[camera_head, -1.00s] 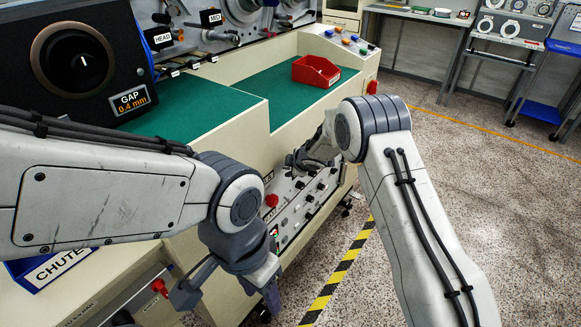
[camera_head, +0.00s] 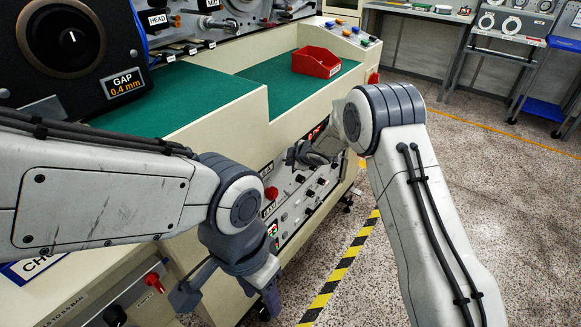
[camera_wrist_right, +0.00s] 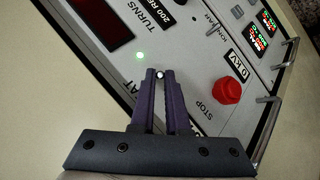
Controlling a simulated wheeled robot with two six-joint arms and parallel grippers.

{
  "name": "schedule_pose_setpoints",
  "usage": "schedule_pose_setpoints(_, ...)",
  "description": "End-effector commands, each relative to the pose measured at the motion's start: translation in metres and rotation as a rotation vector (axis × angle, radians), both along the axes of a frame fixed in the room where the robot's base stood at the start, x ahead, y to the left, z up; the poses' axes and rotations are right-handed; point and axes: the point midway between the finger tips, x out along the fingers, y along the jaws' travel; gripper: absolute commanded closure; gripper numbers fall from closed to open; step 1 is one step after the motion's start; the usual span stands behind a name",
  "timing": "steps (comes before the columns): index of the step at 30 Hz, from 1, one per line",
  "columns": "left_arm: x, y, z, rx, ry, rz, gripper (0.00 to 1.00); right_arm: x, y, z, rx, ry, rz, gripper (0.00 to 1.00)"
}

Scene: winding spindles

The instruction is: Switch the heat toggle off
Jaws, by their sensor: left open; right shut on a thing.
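The control panel (camera_head: 285,208) is on the front of the cream bench, with small knobs, switches and red displays. My right gripper (camera_head: 296,156) is at the upper part of this panel, partly hidden by its own wrist. In the right wrist view my right gripper (camera_wrist_right: 159,75) has its purple fingers shut on a small shiny metal toggle tip (camera_wrist_right: 159,74). A green lamp (camera_wrist_right: 139,56) is lit beside the fingertips. I cannot read a label for the held toggle or tell its position. My left gripper (camera_head: 230,296) is open and empty, low at the front of the bench.
A red STOP button (camera_wrist_right: 226,90) lies right of the right fingers, near metal handles. A red bin (camera_head: 316,62) stands on the green mat. Another red knob (camera_head: 152,279) is near the left gripper. Open floor lies right, with a striped line (camera_head: 342,270).

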Motion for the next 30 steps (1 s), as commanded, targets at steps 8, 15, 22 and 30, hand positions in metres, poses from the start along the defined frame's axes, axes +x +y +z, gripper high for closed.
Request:
schedule_pose_setpoints(8, 0.0, 0.0, -0.076, 0.001, 0.001, 0.0, 0.5, -0.001, -0.002, -0.016, 0.109, -0.082, 0.001, 1.0)
schedule_pose_setpoints(15, 0.0, 0.0, -0.125, 0.0, 0.0, 0.0, 0.5, -0.003, -0.005, -0.021, 0.211, -0.156, 0.0, 1.0)
schedule_pose_setpoints(22, 0.0, 0.0, -0.172, 0.0, 0.0, 0.0, 0.5, -0.004, -0.006, -0.027, 0.327, -0.242, 0.0, 1.0)
schedule_pose_setpoints(30, 0.0, 0.0, -0.225, 0.0, 0.0, 0.0, 0.5, -0.004, -0.006, -0.035, 0.476, -0.348, 0.001, 1.0)
